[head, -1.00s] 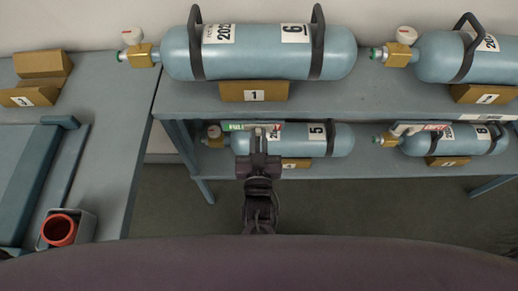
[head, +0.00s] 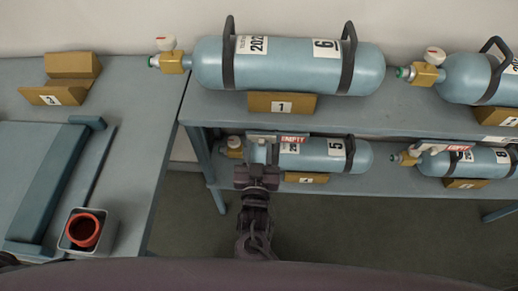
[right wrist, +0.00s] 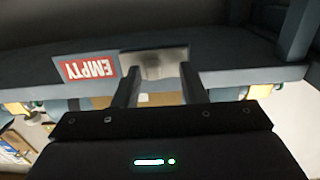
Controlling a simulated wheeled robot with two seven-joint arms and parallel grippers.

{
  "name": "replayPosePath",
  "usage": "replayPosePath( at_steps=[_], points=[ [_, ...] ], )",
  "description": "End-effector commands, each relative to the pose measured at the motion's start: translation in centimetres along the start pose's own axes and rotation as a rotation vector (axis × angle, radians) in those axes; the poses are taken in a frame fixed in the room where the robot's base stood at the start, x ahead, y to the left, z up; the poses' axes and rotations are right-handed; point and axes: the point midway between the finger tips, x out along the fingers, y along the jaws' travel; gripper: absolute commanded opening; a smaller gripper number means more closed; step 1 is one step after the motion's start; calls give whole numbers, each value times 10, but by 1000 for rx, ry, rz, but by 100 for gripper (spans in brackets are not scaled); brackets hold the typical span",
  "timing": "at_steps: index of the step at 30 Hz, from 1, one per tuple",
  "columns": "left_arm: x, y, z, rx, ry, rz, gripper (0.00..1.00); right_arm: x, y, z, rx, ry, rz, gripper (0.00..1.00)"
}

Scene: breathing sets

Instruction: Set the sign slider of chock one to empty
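Chock one is the brown block (head: 300,104) marked 1 on the upper shelf, under the cylinder (head: 285,66) marked 6. Below it, the shelf's front edge carries a sign with a grey metal slider (head: 262,136) at its left. Red EMPTY (head: 292,139) shows to the slider's right; no green shows. In the right wrist view the slider (right wrist: 153,63) is beside the upside-down red EMPTY panel (right wrist: 90,69). My right gripper (head: 257,170) is just in front of and below the slider; its fingers (right wrist: 160,78) are apart with nothing held. My left gripper is out of view.
More cylinders lie to the right (head: 480,77) and on the lower shelf (head: 325,155). Another sign shows red at the right (head: 470,142). A side table at left holds chock 3 (head: 58,96), a blue panel (head: 35,180) and a red-rimmed container (head: 84,231).

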Motion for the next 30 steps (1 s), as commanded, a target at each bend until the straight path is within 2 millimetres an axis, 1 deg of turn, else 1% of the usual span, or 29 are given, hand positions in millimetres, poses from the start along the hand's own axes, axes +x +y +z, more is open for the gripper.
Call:
replayPosePath(
  at_steps=[4,7,15,19,24,30],
  points=[
    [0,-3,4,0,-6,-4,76,-1,1,0,-1,1,2,38],
    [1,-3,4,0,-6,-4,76,-10,1,1,-1,0,2,38],
    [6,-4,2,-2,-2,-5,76,-55,0,2,0,-3,0,38],
    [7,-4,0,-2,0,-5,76,-71,0,1,0,-1,0,38],
    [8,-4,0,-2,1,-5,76,-78,-1,0,0,0,-1,38],
    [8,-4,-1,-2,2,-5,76,-78,-1,0,-1,1,-1,38]
  ],
)
